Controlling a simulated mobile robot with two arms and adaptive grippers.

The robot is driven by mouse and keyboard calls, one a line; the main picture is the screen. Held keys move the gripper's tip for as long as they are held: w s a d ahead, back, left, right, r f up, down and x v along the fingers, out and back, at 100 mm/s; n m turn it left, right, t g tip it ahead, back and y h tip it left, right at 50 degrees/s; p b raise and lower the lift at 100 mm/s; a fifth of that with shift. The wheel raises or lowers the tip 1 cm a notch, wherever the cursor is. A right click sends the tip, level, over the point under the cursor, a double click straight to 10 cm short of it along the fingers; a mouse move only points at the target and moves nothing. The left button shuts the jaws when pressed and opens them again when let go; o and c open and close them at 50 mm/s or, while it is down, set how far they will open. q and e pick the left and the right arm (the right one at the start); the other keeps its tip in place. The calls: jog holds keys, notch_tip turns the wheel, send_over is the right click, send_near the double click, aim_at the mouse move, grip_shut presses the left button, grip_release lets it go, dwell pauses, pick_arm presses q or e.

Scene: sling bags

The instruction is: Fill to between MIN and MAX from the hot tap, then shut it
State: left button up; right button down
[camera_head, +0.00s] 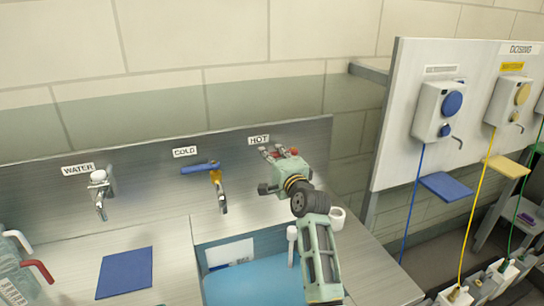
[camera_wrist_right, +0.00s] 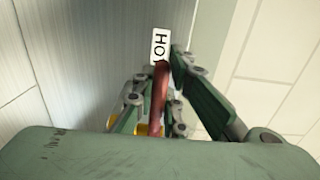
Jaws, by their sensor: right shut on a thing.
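The hot tap (camera_head: 294,151) is on the steel back panel under the HOT label (camera_head: 258,139). Most of it is hidden behind my right gripper (camera_head: 282,160). In the right wrist view, the tap's red lever (camera_wrist_right: 159,92) lies between the fingers of my right gripper (camera_wrist_right: 158,110), which is shut on it. Below in the sink recess is a blue surface (camera_head: 240,285); I cannot tell whether it is water or a container. No MIN or MAX marks can be made out. My left gripper is not in view.
The cold tap (camera_head: 215,180) with a blue lever and the water tap (camera_head: 99,190) are to the left. A blue mat (camera_head: 125,272) and clear jugs (camera_head: 20,275) are on the left counter. Dispensers (camera_head: 437,110) hang on a white board at right. A white cup-like thing (camera_head: 338,217) is beside my arm.

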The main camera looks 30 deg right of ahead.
jog(key=n+y+b, duration=0.1)
jog(key=s+n+y+b, duration=0.1)
jog(key=y, duration=0.1)
jog(key=s+n+y+b, duration=0.1)
jog(key=y, duration=0.1)
jog(key=shift+a+f+b, duration=0.1)
jog(key=shift+b, duration=0.2)
jog(key=c, duration=1.8)
grip_release()
jog(key=shift+o, duration=0.2)
jog(key=s+d, duration=0.1)
jog(key=s, duration=1.1)
